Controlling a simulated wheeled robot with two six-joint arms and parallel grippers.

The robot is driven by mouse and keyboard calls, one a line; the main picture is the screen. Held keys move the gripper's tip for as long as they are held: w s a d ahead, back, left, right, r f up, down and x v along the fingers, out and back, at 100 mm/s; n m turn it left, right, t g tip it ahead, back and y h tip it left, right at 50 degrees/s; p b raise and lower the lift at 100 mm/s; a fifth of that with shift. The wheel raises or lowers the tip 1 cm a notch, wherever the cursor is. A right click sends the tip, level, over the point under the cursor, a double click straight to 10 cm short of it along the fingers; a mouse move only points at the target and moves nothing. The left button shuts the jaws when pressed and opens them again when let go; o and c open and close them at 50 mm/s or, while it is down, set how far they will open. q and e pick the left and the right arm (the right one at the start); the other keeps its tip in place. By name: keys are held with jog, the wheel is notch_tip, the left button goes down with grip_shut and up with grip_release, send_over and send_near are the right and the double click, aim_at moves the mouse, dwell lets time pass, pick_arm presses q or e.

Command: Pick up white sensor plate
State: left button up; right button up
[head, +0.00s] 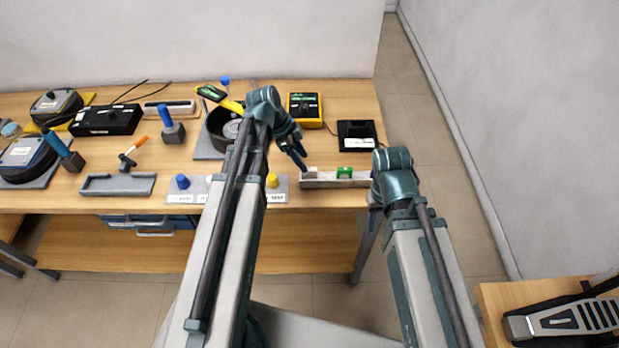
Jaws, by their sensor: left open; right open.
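I cannot tell for certain which thing is the white sensor plate. A long, narrow whitish piece (322,183) with a green block (345,172) on it lies at the table's front edge, right of centre. My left gripper (299,160) is open and points down just above the left end of this piece. I cannot tell whether it touches it. My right gripper (374,205) is mostly hidden by its own wrist, beside the piece's right end at the table edge.
Behind stand a black box (357,130) with a white label and a yellow-black meter (305,109). A plate with coloured knobs (182,182), a grey tray (118,185) and black devices (106,120) fill the left. A wall closes the right side.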

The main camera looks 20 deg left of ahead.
aim_at(310, 176)
pick_arm(q)
jog(key=b+x, duration=0.3)
jog(key=x, duration=0.1)
jog(key=shift+s+d+f, duration=0.1)
jog(key=shift+f, duration=0.1)
jog(key=shift+r, duration=0.1)
jog(key=shift+c, duration=0.2)
grip_shut()
